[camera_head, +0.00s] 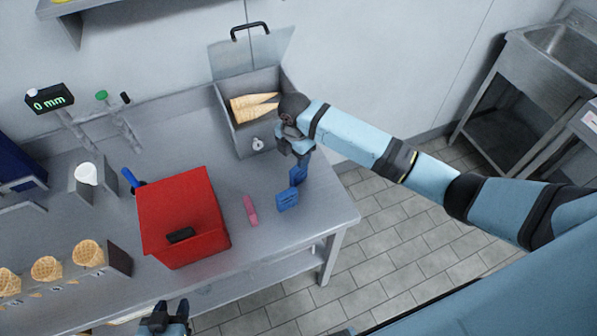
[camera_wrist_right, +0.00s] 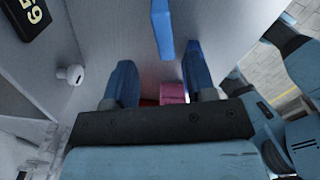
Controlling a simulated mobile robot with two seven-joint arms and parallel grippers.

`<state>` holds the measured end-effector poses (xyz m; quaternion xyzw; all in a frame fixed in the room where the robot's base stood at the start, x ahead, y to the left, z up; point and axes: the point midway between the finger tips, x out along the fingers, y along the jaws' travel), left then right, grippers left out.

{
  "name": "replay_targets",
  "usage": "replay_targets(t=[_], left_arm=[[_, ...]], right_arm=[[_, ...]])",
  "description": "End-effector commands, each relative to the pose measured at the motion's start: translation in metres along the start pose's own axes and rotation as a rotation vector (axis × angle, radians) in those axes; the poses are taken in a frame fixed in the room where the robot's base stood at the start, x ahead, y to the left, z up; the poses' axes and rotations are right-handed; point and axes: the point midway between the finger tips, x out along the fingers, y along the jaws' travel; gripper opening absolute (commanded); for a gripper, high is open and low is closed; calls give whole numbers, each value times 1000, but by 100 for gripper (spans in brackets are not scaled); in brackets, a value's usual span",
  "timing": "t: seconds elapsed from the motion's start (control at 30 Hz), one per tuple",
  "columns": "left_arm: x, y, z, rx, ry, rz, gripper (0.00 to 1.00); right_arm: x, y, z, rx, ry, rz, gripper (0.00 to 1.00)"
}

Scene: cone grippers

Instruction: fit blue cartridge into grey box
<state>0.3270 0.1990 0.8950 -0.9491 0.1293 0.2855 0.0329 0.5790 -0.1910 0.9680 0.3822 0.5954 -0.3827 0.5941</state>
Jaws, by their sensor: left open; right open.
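The blue cartridge (camera_head: 287,199) lies on the bench near its right end; a blue bar, probably the same cartridge, shows beyond the fingers in the right wrist view (camera_wrist_right: 162,30). The grey box (camera_head: 243,141) stands against the wall, lid up, with several cones in it. My right gripper (camera_head: 293,154) is over the bench between box and cartridge. In the wrist view its fingers (camera_wrist_right: 158,75) are apart with nothing held. A second blue patch (camera_head: 298,174) beside the cartridge may be a finger; I cannot tell. My left gripper (camera_head: 168,304) is open at the bench's front edge.
A red bin (camera_head: 185,210) and a pink block (camera_head: 250,210) are left of the cartridge. A rack of waffle cones (camera_head: 47,269) is at the far left. A display (camera_head: 50,98) reads 0 mm. The bench ends just right of the cartridge.

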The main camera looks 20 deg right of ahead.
Motion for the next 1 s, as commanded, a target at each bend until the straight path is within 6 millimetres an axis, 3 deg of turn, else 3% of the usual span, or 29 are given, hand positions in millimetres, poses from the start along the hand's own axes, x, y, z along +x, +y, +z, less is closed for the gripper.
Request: replay_targets(t=[0.17, 0.5, 0.77, 1.0], left_arm=[[-2, 0, -3, 0, 1, 0, 43], [-9, -1, -10, -1, 2, -6, 43], [-8, -2, -9, -2, -1, -6, 43], [-8, -2, -9, -2, -1, -6, 43]], right_arm=[[11, -1, 1, 1, 0, 0, 51], [55, -6, 5, -1, -1, 0, 51], [58, -6, 5, -1, -2, 1, 51], [57, -6, 5, -1, -2, 1, 0]])
